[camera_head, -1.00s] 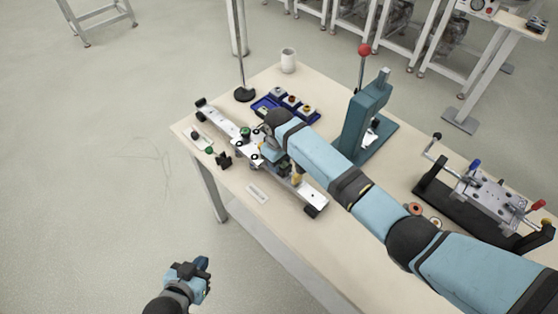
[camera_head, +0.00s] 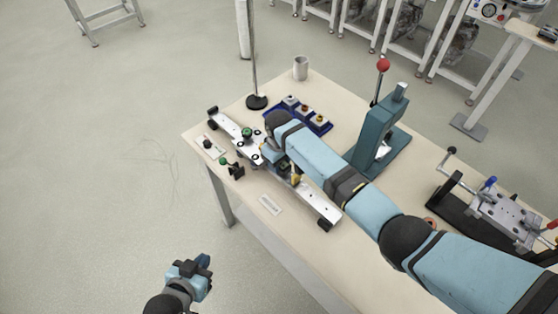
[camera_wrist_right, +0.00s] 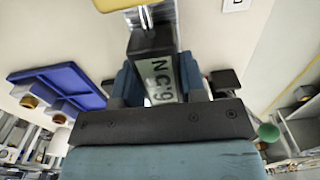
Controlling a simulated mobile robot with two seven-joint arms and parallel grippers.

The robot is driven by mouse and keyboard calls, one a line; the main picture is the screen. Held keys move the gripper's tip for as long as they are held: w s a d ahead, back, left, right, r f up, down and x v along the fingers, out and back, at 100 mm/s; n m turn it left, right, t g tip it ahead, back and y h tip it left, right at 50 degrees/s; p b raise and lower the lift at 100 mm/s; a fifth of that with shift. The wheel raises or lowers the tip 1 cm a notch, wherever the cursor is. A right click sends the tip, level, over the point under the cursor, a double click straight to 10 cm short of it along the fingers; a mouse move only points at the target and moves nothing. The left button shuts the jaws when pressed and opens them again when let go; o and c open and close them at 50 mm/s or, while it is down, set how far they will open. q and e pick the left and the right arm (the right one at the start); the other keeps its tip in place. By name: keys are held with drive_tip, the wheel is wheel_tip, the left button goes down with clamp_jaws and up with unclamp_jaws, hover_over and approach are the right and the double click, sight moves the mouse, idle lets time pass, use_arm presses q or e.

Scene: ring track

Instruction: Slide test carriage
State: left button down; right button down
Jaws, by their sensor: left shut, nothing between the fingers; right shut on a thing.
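The test carriage (camera_head: 247,146) is a pale plate with a green knob and dark rollers. It sits on a long silver rail (camera_head: 314,207) with black end blocks, which lies slantwise along the table's left edge. My right gripper (camera_head: 276,158) is over the carriage, largely hidden by its own arm. In the right wrist view its fingers (camera_wrist_right: 160,82) are shut on a dark block with a pale lettered label (camera_wrist_right: 160,79), which seems to be part of the carriage. My left gripper (camera_head: 196,266) is shut and empty above the floor, apart from the table.
A blue tray (camera_head: 322,127) with several small parts lies behind my right arm. A teal press (camera_head: 376,140), a metal fixture (camera_head: 497,212), a mug (camera_head: 301,68) and a black-based stand (camera_head: 257,101) stand on the table. Small green-topped parts (camera_head: 225,163) and a label card (camera_head: 270,204) lie beside the rail.

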drive_tip(key=c, duration=0.7)
unclamp_jaws()
drive_tip(key=shift+s, duration=0.1)
wheel_tip(320, 180, up, 14)
drive_tip(key=shift+f, duration=0.1)
